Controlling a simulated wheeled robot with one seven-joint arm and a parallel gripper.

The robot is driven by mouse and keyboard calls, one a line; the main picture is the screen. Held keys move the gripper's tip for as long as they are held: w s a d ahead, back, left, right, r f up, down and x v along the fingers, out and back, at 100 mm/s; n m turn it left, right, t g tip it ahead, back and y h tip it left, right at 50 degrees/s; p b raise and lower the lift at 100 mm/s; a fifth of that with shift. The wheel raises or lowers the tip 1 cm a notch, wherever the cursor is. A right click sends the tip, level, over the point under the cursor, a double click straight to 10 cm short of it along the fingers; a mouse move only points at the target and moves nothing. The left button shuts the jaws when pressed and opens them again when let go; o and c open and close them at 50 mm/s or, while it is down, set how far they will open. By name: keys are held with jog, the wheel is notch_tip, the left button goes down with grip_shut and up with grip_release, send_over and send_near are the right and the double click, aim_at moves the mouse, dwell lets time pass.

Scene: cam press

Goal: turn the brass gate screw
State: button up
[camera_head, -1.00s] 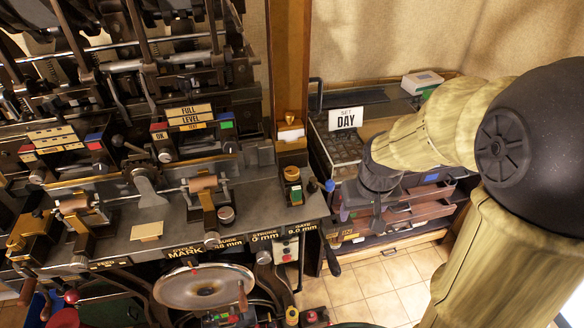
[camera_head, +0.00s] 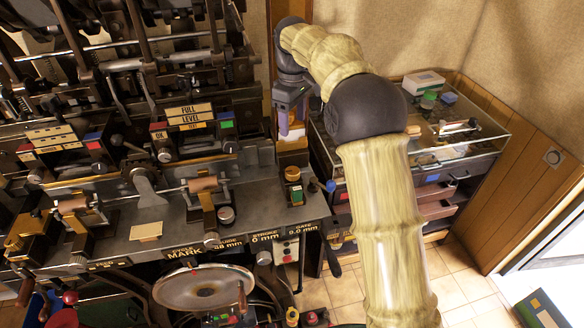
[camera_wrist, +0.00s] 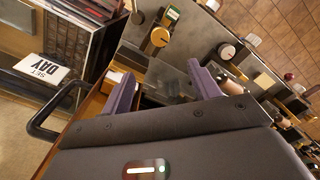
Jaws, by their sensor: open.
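A round brass knob, which I take for the brass gate screw (camera_head: 293,173), stands at the right end of the press bench above the GATE readout. It shows in the wrist view (camera_wrist: 160,37) beyond my fingertips, beside a dark block with a green label. My gripper (camera_head: 288,130) is in front of the wooden post, above and behind the knob, pointing down. In the wrist view its two purple fingers (camera_wrist: 163,80) are spread with nothing held between them. The knob is apart from the fingers.
A blue-tipped lever (camera_head: 330,186) stands just right of the knob. A glass-topped cabinet (camera_head: 455,150) is at right.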

aim_at(292, 171)
jog(key=shift+r, duration=0.1)
dwell(0.3)
notch_tip(292, 171, down, 17)
jog(key=p, duration=0.3)
jog(key=shift+f, duration=0.2)
jog(key=shift+c, duration=0.2)
jog(key=c, duration=0.9)
